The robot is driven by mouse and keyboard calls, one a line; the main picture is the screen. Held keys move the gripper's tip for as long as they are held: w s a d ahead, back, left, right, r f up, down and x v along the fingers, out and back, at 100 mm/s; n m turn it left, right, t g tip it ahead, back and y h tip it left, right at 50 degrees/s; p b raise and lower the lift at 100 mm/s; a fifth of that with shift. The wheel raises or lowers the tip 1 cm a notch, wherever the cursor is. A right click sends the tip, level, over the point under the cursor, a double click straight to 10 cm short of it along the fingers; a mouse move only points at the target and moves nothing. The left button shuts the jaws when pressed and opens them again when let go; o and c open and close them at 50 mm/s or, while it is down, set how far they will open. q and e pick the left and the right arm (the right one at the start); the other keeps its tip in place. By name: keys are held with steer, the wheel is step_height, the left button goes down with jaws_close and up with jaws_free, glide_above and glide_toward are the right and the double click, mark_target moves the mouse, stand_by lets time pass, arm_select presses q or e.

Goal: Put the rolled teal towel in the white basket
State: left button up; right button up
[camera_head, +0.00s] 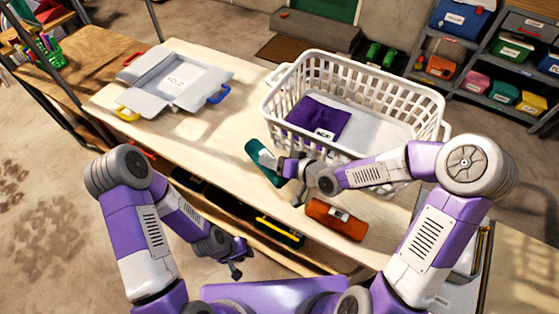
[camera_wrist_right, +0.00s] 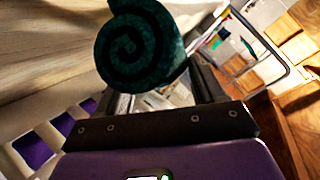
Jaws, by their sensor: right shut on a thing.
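The rolled teal towel (camera_head: 257,175) with a pale label is in the head view, left of the basket's near corner. My right gripper (camera_head: 283,168) is shut on it. In the right wrist view the towel's spiral end (camera_wrist_right: 140,45) shows between the fingers. I cannot tell whether it is just above the table or touching it. The white basket (camera_head: 420,127) stands upright on the table and holds a folded purple cloth (camera_head: 310,117) with a label. My left gripper (camera_head: 238,262) is low in front of the table, empty, with its fingers apart.
A rolled orange towel (camera_head: 336,219) lies on the table in front of the basket. Bare tabletop (camera_head: 215,125) lies between board and basket. Shelves (camera_head: 490,65) with bins stand behind, right.

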steer(key=shift+w+d, duration=0.25)
steer(key=shift+w, duration=0.2)
steer(key=f, duration=0.2)
steer(key=f+b, duration=0.1)
steer(key=shift+w+d+f, duration=0.15)
steer(key=shift+w+f, duration=0.1)
steer(key=shift+f, duration=0.05)
steer(key=shift+r, duration=0.1)
steer(key=o, duration=1.4)
steer(key=shift+o, duration=0.2)
